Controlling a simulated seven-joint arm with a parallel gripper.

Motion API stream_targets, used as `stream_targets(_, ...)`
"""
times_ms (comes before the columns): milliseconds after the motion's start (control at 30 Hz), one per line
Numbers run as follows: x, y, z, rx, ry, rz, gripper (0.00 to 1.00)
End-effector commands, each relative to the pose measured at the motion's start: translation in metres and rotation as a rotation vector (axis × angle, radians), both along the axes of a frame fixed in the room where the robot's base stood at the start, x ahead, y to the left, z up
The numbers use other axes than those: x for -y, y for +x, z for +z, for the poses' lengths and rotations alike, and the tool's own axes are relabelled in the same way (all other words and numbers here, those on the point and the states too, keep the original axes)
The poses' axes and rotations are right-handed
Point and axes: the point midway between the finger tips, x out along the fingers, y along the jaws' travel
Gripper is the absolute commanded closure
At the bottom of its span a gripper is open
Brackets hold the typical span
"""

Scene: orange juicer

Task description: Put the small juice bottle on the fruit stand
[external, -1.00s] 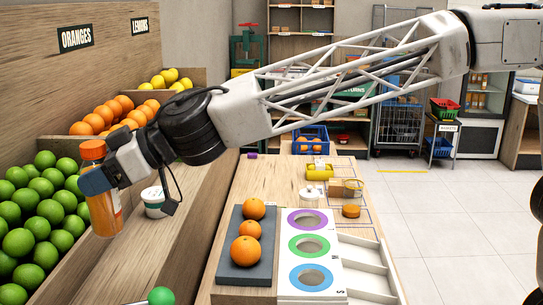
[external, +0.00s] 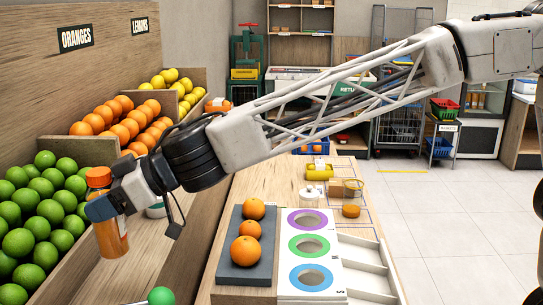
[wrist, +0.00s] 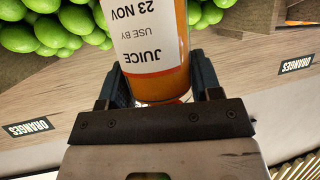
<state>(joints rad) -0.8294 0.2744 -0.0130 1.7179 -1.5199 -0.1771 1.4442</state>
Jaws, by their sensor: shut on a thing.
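The small juice bottle (external: 110,228) has an orange cap, orange juice and a white label. In the external view my gripper (external: 102,207) is shut on its middle and holds it upright in front of the limes. In the wrist view the bottle (wrist: 170,85) sits between the two fingers of my gripper (wrist: 160,88), its label reading JUICE, USE BY 23 NOV upside down. The fruit stand is the sloped wooden display (external: 95,75) at the left, with limes (external: 45,205), oranges (external: 125,120) and lemons (external: 180,85) in bins.
A white tub (external: 157,208) is partly hidden behind my wrist on the stand's lower ledge. A green ball-shaped knob (external: 161,297) is at the bottom. A counter right of it carries a dark tray (external: 233,270) with oranges and a white panel (external: 289,267) with coloured rings.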

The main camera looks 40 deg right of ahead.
Motion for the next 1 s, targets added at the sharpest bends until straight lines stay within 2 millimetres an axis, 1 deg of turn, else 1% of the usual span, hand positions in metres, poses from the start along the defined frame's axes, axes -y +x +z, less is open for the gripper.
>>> stream_targets(333,0.0,0.0,0.001,0.001,0.001,0.0,0.74)
stream_targets(567,0.0,0.0,-0.004,-0.001,0.002,0.001,0.74)
stream_targets(1000,0.0,0.0,-0.037,-0.001,0.001,0.001,0.74)
